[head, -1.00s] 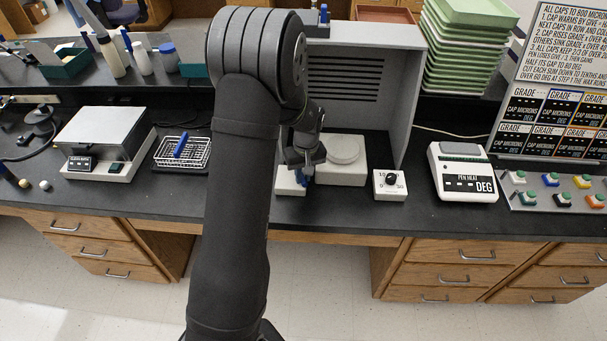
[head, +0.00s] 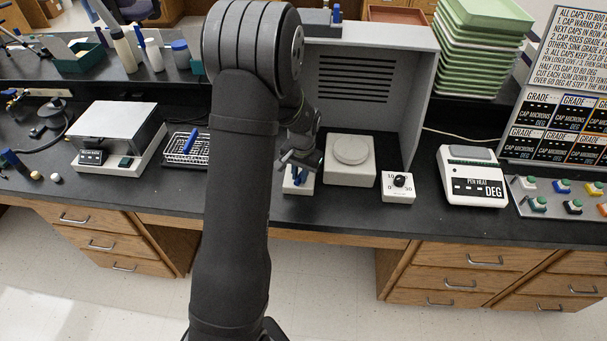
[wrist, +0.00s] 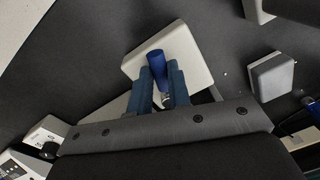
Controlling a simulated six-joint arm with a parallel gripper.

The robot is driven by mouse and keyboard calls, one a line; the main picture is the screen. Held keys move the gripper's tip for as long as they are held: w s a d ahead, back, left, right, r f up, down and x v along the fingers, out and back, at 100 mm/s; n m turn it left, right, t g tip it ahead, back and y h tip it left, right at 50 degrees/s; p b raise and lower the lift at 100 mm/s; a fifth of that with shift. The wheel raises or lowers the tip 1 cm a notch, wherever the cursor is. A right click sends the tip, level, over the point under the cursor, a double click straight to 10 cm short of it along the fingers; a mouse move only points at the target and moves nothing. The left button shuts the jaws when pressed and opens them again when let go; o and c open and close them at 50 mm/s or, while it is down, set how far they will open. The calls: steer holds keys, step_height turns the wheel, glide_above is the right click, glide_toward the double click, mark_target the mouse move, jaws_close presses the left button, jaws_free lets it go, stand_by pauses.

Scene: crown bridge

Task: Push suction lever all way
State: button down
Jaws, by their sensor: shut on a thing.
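A small white box (head: 306,187) stands on the bench at the front left of a grey vented hood. It also shows in the wrist view (wrist: 190,50). A blue cylindrical handle (wrist: 157,62) with a metal stem, seemingly the suction lever, stands over this box in the wrist view. My gripper (wrist: 161,76) is shut on the handle, with a blue-padded finger on each side. In the head view my gripper (head: 297,174) is low over the box, and my arm and fingers hide most of the handle. How far the lever is tilted cannot be told.
Right of the box are a white block with a round plate (head: 350,150) and a dial box (head: 398,188). The grey hood (head: 423,95) walls stand behind and to the right. A wire rack (head: 178,147) is left of my arm. Bare bench lies along the front edge.

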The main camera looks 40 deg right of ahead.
steer(key=shift+w+a+m, duration=0.15)
steer(key=shift+w+m, duration=0.25)
steer(key=shift+m, duration=0.6)
steer(key=c, duration=1.3)
jaws_free()
steer(key=shift+c, duration=0.2)
steer(key=shift+r, duration=0.1)
step_height(320, 180, up, 17)
steer(key=s, duration=0.1)
steer(key=shift+r, duration=0.15)
steer(key=f, duration=1.1)
steer(key=w+f, duration=0.1)
steer(key=f, duration=0.5)
steer(key=shift+f, duration=0.25)
